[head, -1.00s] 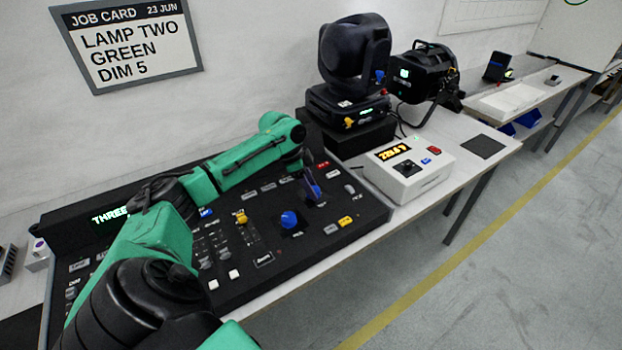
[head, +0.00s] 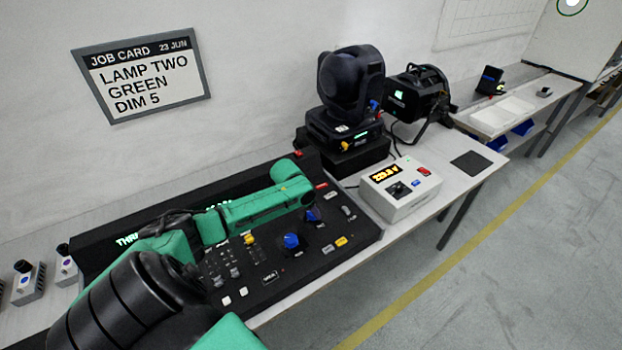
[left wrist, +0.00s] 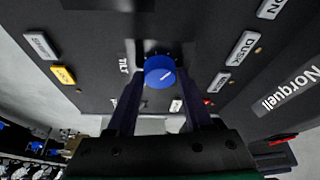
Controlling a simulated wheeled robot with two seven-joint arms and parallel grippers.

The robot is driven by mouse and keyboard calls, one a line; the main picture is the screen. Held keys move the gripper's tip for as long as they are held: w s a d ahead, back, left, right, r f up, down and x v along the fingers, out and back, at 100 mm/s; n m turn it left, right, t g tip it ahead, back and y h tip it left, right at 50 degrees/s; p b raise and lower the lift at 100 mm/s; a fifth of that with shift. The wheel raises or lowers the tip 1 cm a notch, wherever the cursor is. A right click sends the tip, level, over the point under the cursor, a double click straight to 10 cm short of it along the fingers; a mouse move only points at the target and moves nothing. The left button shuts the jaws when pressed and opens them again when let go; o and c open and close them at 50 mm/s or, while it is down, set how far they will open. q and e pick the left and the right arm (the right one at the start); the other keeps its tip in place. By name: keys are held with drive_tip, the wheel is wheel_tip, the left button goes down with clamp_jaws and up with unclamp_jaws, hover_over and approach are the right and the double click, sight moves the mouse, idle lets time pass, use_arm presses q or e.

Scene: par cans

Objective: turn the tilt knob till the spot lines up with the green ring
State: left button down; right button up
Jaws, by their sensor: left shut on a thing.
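The tilt knob (left wrist: 160,71) is a blue round knob with a pale mark, beside the label TILT in the left wrist view. My left gripper (left wrist: 159,82) has its two dark fingers on either side of the knob and is shut on it. The green ring (head: 571,4) is on the far board at the top right, cut by the frame edge. A pale patch shows inside it; I cannot tell the spot's exact place. My right gripper is not in view.
Another blue knob (head: 291,240) stands on the black console (head: 300,262), nearer the front edge. The black moving-head lamp (head: 350,90) stands behind, beside a second lamp (head: 418,95). A white meter box (head: 395,200) sits right of the console.

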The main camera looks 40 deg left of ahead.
use_arm(q)
drive_tip(key=shift+w+r, duration=0.1)
idle(0.3)
drive_tip(key=shift+c, duration=1.5)
unclamp_jaws()
drive_tip(key=v, duration=1.4)
drive_tip(key=shift+r+p, duration=0.2)
drive_tip(key=shift+p, duration=0.25)
